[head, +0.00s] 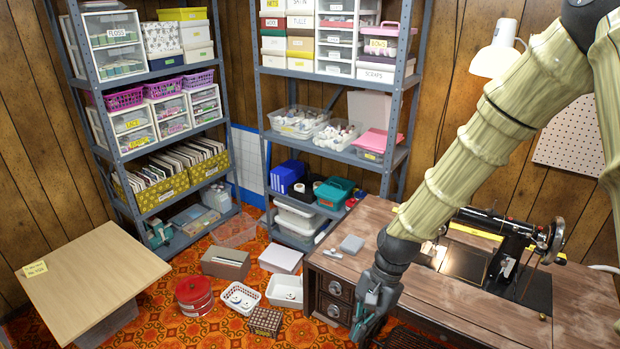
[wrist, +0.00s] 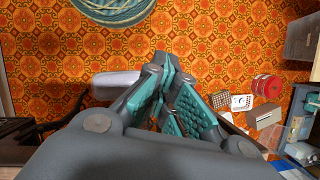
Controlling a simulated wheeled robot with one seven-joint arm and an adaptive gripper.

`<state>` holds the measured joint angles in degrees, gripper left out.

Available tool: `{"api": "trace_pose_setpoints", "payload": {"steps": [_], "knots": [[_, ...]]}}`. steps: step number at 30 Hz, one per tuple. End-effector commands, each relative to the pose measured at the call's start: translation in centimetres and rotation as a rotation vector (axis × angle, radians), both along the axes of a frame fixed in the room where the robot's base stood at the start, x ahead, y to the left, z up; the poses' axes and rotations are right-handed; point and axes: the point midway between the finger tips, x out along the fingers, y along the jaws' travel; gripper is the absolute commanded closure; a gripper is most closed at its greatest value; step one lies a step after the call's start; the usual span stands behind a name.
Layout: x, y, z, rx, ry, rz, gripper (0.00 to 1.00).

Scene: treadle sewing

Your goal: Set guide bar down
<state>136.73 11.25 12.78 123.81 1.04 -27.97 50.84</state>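My gripper (head: 364,322) hangs in front of the left end of the sewing table (head: 345,215), beside its drawers and below the tabletop. In the wrist view my gripper (wrist: 162,62) points over the patterned carpet, and its teal-padded fingers come together at the tips. I see no bar clearly between them. I cannot identify the guide bar with certainty. A small pale metal piece (head: 333,253) lies near the left edge of the tabletop. A yellow strip (head: 475,232) lies behind the black sewing machine (head: 500,228).
A red round tin (head: 194,296), a white basket (head: 241,298), a white bin (head: 285,291) and a brown box (head: 226,263) stand on the carpet left of the table. A light wooden board (head: 92,278) is at far left. Loaded shelves line the back wall.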

Motion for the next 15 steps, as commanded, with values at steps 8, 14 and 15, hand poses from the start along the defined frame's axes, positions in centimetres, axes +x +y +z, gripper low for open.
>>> {"api": "trace_pose_setpoints", "payload": {"steps": [8,14,15], "knots": [[1.6,-1.4,-2.1,-0.004,-0.010,0.222,1.00],[3.5,-3.3,-4.6,-0.007,-0.010,0.488,1.00],[3.9,-3.8,-5.2,-0.006,-0.008,0.547,1.00]]}}
